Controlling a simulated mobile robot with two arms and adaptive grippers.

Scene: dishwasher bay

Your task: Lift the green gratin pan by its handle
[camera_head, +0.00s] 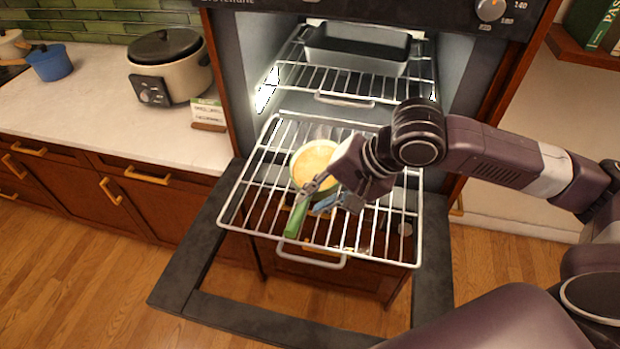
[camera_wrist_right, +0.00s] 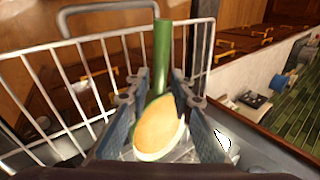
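The gratin pan (camera_head: 299,170), with yellow-orange food in it, sits on the pulled-out wire rack (camera_head: 420,225). Its green handle (camera_head: 297,216) points toward the front of the rack. My right gripper (camera_head: 328,196) is over the near side of the pan and hides part of the pan and handle. In the right wrist view, the two fingers (camera_wrist_right: 161,95) stand apart on either side of the green handle (camera_wrist_right: 162,58), with gaps visible, and the pan's food (camera_wrist_right: 160,128) shows between them. My left gripper is not in view.
A dark loaf tin (camera_head: 357,50) sits on the upper rack inside the oven. The open oven door (camera_head: 200,250) lies under the lower rack. A cooker (camera_head: 170,68), a small sign (camera_head: 208,113) and a blue pot (camera_head: 50,63) stand on the left counter (camera_head: 90,110).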

